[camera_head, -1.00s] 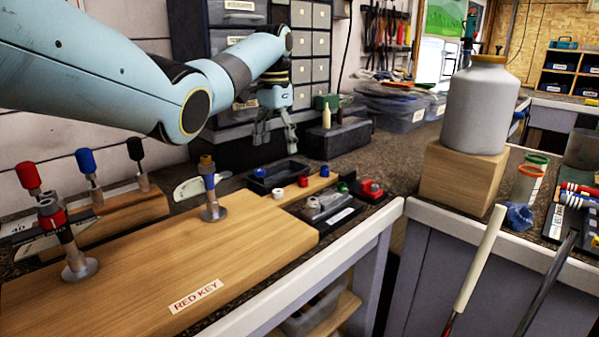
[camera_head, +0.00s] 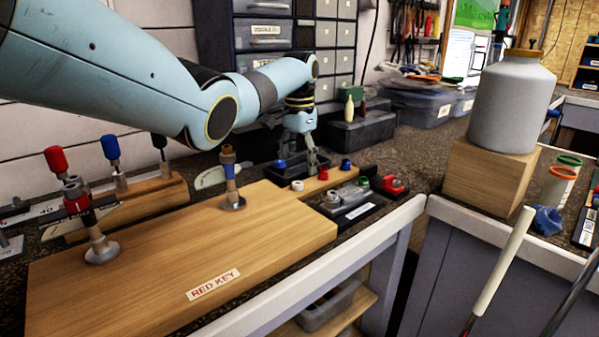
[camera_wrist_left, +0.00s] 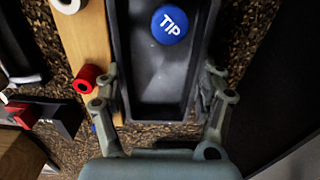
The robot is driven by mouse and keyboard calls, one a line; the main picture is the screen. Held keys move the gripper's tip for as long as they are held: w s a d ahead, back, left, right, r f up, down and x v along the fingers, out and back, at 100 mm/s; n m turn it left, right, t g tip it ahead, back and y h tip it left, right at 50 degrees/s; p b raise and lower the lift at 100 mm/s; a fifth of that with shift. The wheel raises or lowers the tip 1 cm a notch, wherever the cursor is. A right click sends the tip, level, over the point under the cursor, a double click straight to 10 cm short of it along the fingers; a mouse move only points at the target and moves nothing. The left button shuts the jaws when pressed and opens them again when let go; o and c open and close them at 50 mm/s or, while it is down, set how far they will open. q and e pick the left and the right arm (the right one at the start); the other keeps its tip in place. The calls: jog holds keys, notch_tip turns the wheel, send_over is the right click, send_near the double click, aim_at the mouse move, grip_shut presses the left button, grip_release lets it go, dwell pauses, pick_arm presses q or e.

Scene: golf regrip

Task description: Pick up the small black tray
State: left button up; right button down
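The small black tray (camera_head: 322,161) lies on the dark speckled bench, behind the wooden strip with caps. In the left wrist view the tray (camera_wrist_left: 157,88) holds a round blue cap marked TIP (camera_wrist_left: 169,25). My left gripper (camera_head: 298,156) is at the tray, pointing down. In the left wrist view its two fingers (camera_wrist_left: 160,88) are apart, one along each long side of the tray near one end. I cannot tell whether they touch the walls. The fingers partly hide the tray in the head view. My right gripper is not in view.
A wooden strip with red, white and blue caps (camera_head: 324,174) runs close beside the tray. A black box (camera_head: 361,130) stands behind it. A wooden board (camera_head: 190,245) with upright clamps is at front left. A grey jar (camera_head: 508,105) stands on a wooden block at right.

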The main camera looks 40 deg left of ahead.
pick_arm(q)
jog(key=shift+r, duration=0.1)
jog(key=c, duration=0.7)
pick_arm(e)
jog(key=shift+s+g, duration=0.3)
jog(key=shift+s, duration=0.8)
